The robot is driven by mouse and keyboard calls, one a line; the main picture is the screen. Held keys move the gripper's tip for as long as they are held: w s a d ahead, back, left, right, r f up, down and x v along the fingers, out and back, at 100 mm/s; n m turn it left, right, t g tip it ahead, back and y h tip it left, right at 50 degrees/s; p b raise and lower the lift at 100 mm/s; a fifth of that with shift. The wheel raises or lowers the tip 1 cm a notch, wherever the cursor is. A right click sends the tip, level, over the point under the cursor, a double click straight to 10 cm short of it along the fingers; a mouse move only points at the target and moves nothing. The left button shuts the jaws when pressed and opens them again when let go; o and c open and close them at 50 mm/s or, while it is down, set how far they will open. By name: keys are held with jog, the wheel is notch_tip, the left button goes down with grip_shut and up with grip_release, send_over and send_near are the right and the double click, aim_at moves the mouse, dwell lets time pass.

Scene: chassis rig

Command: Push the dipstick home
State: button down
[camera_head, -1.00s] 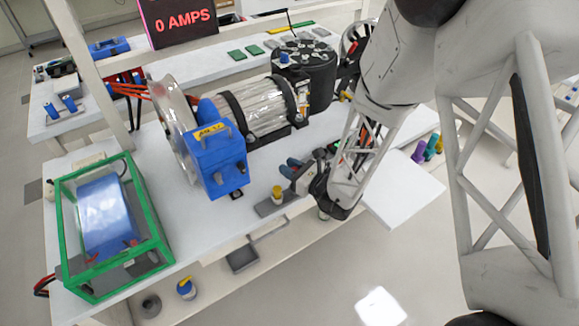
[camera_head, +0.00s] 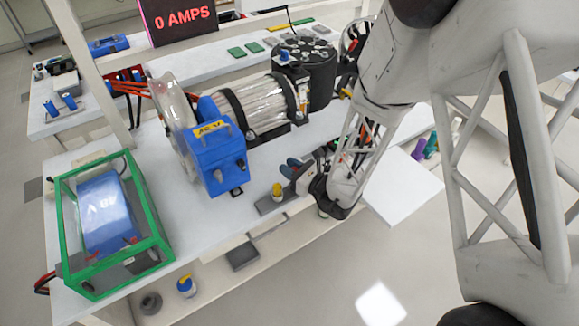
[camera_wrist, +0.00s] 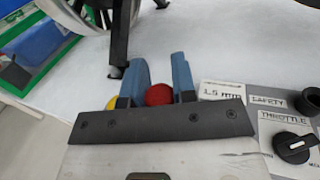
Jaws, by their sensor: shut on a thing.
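My gripper (camera_wrist: 158,66) has two blue fingers, closed around a red ball-shaped knob (camera_wrist: 158,96) in the wrist view. What is below the knob is hidden by the dark gripper plate, and I cannot tell whether it is the dipstick's handle. A yellow rounded thing (camera_wrist: 112,102) shows outside the left finger. In the head view, my gripper (camera_head: 290,168) is low over the table's front edge, just right of a yellow-topped piece (camera_head: 277,190) on a grey base. I make out no dipstick shaft in either view.
A panel (camera_wrist: 265,117) labelled SAFETY and THROTTLE lies right of my gripper, with a black knob (camera_wrist: 295,145). A blue box (camera_head: 212,160) and an engine-like assembly (camera_head: 262,105) stand behind. A green-framed case (camera_head: 152,215) is at left.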

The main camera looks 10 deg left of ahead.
jog(key=shift+f, duration=0.65)
dwell(0.6)
jog(key=c, duration=0.8)
grip_release()
jog(key=shift+c, duration=0.2)
jog(key=v, duration=0.8)
jog(key=shift+a+r, duration=0.1)
